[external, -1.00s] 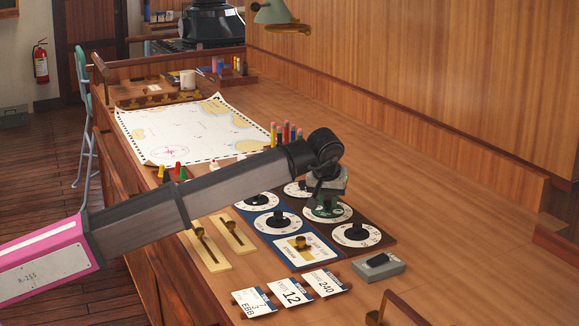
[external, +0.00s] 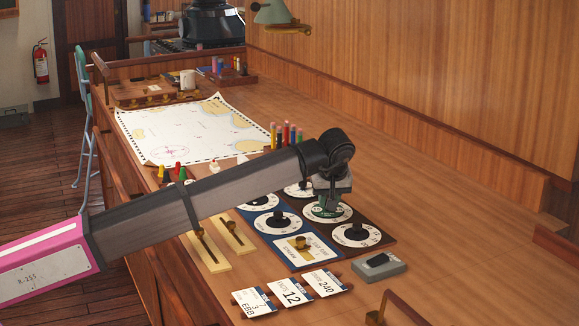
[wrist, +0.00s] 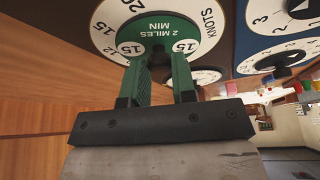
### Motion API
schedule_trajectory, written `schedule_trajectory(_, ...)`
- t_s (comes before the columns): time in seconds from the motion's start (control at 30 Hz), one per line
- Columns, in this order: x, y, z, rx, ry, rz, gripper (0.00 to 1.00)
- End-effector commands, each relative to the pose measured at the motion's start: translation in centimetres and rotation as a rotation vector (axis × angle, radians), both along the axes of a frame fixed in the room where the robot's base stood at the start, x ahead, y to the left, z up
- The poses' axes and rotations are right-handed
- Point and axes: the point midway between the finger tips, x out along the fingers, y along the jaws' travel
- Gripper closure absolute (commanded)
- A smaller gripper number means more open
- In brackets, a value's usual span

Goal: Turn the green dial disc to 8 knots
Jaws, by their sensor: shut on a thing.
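The green dial disc (wrist: 162,28) lies on a white scale ring (wrist: 213,27) lettered KNOTS. In the wrist view the disc shows "2 MILES MIN" and a 15 at each side; part of the ring's figures is cut off or hidden.
Other dials with black knobs (external: 278,222) (external: 356,234) stand close around it. Brass sliders (external: 233,235), number cards (external: 289,292) and a grey box (external: 379,266) lie nearer. Pencils (external: 286,133) and a chart (external: 180,125) are behind. The desk to the right is clear.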

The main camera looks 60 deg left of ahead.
Motion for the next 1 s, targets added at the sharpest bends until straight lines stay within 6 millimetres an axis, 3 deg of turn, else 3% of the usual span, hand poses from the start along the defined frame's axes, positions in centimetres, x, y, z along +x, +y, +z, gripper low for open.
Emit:
schedule_trajectory(0.1,0.0,0.0,0.0,-0.001,0.002,-0.001,0.99)
schedule_trajectory(0.13,0.0,0.0,0.0,-0.001,0.002,-0.001,0.69)
schedule_trajectory(0.2,0.0,0.0,0.0,-0.001,0.002,-0.001,0.49)
schedule_trajectory(0.57,0.0,-0.2,0.4,0.0,-0.001,-0.001,0.49)
schedule_trajectory(1.0,-0.9,-2.8,7.2,0.0,-0.001,-0.002,0.49)
